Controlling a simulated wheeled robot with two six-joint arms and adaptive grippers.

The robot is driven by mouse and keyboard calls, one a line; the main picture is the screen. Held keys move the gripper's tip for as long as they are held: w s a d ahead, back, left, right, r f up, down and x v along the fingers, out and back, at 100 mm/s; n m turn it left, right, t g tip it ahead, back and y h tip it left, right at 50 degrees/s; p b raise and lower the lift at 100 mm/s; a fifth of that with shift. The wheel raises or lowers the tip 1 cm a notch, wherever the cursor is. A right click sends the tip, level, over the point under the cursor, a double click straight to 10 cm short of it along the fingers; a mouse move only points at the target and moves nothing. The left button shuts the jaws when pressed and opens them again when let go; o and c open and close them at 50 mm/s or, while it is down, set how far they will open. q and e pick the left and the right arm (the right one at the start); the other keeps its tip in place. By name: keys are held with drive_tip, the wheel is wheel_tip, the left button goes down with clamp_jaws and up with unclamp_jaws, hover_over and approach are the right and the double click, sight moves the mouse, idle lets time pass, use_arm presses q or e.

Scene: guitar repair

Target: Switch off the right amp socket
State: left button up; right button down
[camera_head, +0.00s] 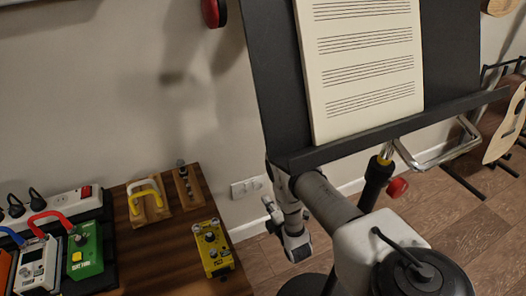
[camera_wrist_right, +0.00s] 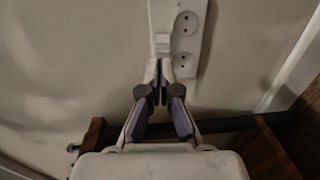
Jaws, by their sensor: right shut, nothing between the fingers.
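A white wall socket panel (camera_head: 247,187) is on the wall below the music stand, right of the wooden table. In the right wrist view the panel (camera_wrist_right: 188,45) has two round outlets and a pale raised piece, perhaps a switch (camera_wrist_right: 162,42), along one side. My right gripper (camera_head: 268,203) is just right of and below the panel in the head view. In the right wrist view its fingers (camera_wrist_right: 158,72) are shut, with tips overlapping the panel's near end by the pale piece. I cannot tell if they touch. The switch state is unclear. My left gripper is not in view.
A black music stand (camera_head: 268,75) with a sheet (camera_head: 365,60) stands close above my right arm. The wooden table (camera_head: 165,245) holds a yellow pedal (camera_head: 212,248), a green pedal (camera_head: 85,250) and a power strip (camera_head: 62,203). A guitar (camera_head: 507,130) is far right.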

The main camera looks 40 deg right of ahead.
drive_tip(key=p+v, duration=0.1)
drive_tip(key=v, duration=0.4)
drive_tip(key=shift+s+r, duration=0.15)
drive_tip(key=shift+s, duration=0.1)
